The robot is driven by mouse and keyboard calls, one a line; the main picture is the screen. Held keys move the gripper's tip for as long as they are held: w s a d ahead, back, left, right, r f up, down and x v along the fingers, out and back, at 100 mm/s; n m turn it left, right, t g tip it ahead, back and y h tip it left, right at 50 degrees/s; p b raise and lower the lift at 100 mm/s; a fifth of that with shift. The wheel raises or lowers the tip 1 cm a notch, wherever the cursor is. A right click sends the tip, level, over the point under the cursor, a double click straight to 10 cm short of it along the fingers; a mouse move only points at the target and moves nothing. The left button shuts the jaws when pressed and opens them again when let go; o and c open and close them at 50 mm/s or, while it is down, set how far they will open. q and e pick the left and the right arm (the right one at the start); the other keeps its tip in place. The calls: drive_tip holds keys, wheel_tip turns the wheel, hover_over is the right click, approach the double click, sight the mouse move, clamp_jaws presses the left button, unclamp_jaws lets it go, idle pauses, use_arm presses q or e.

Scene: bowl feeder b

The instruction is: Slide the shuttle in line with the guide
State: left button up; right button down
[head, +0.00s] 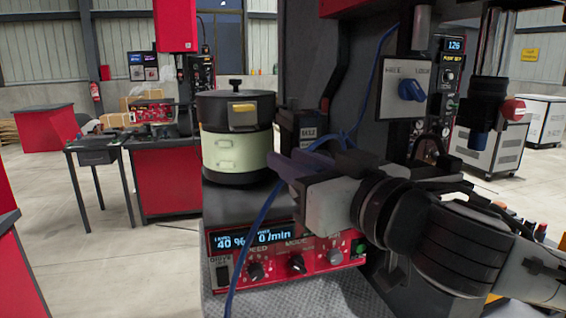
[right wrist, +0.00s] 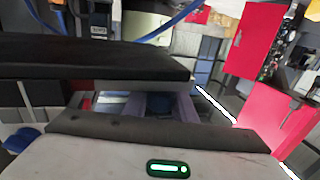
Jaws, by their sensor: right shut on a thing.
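My right gripper (head: 287,166) reaches in from the right in front of the dark machine column, beside the bowl feeder (head: 236,150). Its fingers point left. In the right wrist view a small dark blue piece (right wrist: 158,104) sits between the purple-grey fingers, and the gripper is shut on it. I take this piece for the shuttle; most of it is hidden by the gripper. I cannot make out the guide, so their alignment cannot be told. My left gripper is not in view.
A red control box (head: 290,250) with knobs and a display stands below the gripper. A blue cable (head: 262,220) runs down past the gripper. A panel with a blue rotary switch (head: 411,90) is above right. Open floor lies to the left.

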drive_tip(key=c, duration=1.5)
unclamp_jaws()
drive_tip(key=shift+o, duration=0.2)
drive_tip(key=b+v, duration=0.3)
drive_tip(key=v, duration=0.7)
drive_tip(key=shift+s, duration=0.15)
drive_tip(key=shift+f, duration=0.1)
